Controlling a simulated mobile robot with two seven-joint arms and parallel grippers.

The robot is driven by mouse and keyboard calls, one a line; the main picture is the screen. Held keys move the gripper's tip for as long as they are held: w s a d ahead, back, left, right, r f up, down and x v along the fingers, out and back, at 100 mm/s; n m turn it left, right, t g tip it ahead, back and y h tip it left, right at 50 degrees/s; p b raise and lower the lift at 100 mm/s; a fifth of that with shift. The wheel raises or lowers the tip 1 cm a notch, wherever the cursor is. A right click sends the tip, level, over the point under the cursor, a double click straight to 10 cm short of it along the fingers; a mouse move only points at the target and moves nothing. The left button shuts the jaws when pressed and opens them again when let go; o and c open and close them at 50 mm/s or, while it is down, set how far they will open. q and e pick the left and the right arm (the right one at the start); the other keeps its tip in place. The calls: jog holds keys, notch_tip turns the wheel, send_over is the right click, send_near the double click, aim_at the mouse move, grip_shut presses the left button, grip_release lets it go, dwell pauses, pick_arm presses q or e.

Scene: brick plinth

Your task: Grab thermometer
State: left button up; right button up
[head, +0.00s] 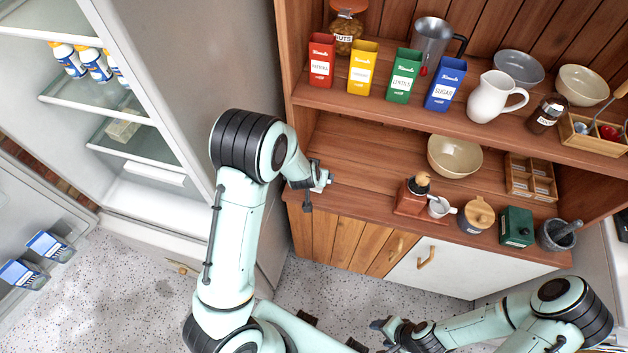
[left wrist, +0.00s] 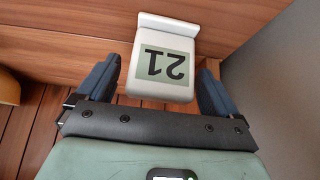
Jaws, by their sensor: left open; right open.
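The thermometer (left wrist: 164,62) is a small white block with a greenish display reading 21, upside down in the left wrist view. It is against a wooden surface. My left gripper (head: 320,182) is at the left end of the wooden cabinet. Its two dark fingers are apart, one on each side of the thermometer, with visible gaps. I cannot make out the thermometer clearly in the head view, where my left gripper is in the way. My right gripper (head: 384,330) is open and empty, low over the floor in front of the cabinet.
The upper shelf holds several coloured tins, including a red one (head: 321,60), and a white jug (head: 494,97). A bowl (head: 454,156) and a coffee grinder (head: 413,195) stand on the lower counter. An open fridge (head: 150,200) is at left. The counter's left part looks clear.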

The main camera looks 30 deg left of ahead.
pick_arm(q)
jog(key=shift+w, duration=0.1)
jog(key=c, duration=1.1)
jog(key=shift+o, duration=0.2)
jog(key=shift+r, duration=0.15)
